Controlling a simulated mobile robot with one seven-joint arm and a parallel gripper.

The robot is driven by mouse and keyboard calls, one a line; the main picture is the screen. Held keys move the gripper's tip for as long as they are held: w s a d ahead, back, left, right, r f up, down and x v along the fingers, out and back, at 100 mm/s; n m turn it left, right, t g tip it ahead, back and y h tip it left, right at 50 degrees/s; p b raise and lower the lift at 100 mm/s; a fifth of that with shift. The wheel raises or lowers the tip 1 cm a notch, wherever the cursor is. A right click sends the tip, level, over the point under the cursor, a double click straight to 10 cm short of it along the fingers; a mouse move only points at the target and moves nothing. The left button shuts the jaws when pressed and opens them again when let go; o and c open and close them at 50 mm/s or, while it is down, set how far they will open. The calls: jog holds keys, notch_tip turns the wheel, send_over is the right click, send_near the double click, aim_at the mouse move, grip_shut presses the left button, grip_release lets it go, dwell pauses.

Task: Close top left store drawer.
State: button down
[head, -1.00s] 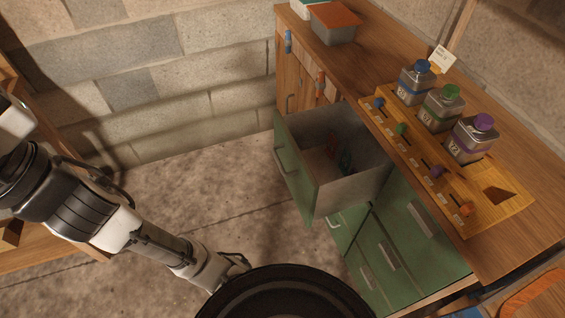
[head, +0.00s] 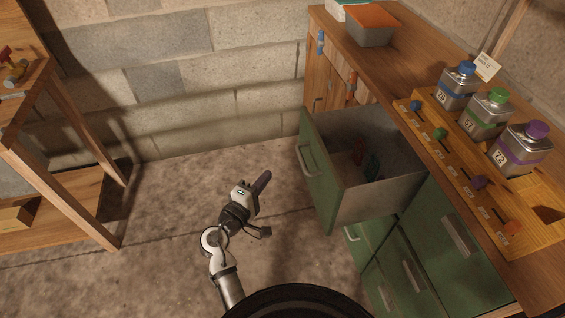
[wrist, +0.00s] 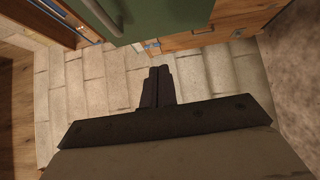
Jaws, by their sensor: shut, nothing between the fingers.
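The top left store drawer (head: 318,178) is green-fronted and pulled well out of the cabinet, with a pale handle (head: 307,157) on its front. A red item (head: 359,152) and a dark green item (head: 373,164) lie inside it. My gripper (head: 262,182) is shut and empty, left of the drawer front and apart from it, with its fingers pointing up and right. In the wrist view my closed fingers (wrist: 157,87) point toward the block wall, and a green drawer front (wrist: 165,15) with its handle (wrist: 103,15) shows at the top.
Other green drawers (head: 455,235) below look closed. A wooden shelf (head: 62,150) stands at the left. The floor (head: 170,215) between is clear.

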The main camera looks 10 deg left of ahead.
jog(key=s+d+p+x, duration=0.1)
jog(key=d+p+x, duration=0.1)
jog(key=x, duration=1)
jog(key=shift+w+d+p, duration=0.15)
jog(key=shift+d+p, duration=0.15)
jog(key=shift+p, duration=0.5)
jog(key=shift+d+r, duration=0.1)
jog(key=w+d, duration=0.2)
jog(key=d, duration=0.4)
jog(key=w+d+p, duration=0.1)
jog(key=w+d, duration=0.2)
jog(key=d, duration=0.4)
jog(key=w+d, duration=0.3)
jog(key=d, duration=0.4)
jog(key=shift+w+d+p, duration=0.1)
jog(key=shift+p, duration=0.2)
jog(key=shift+w+d+r, duration=0.1)
jog(key=shift+d, duration=0.15)
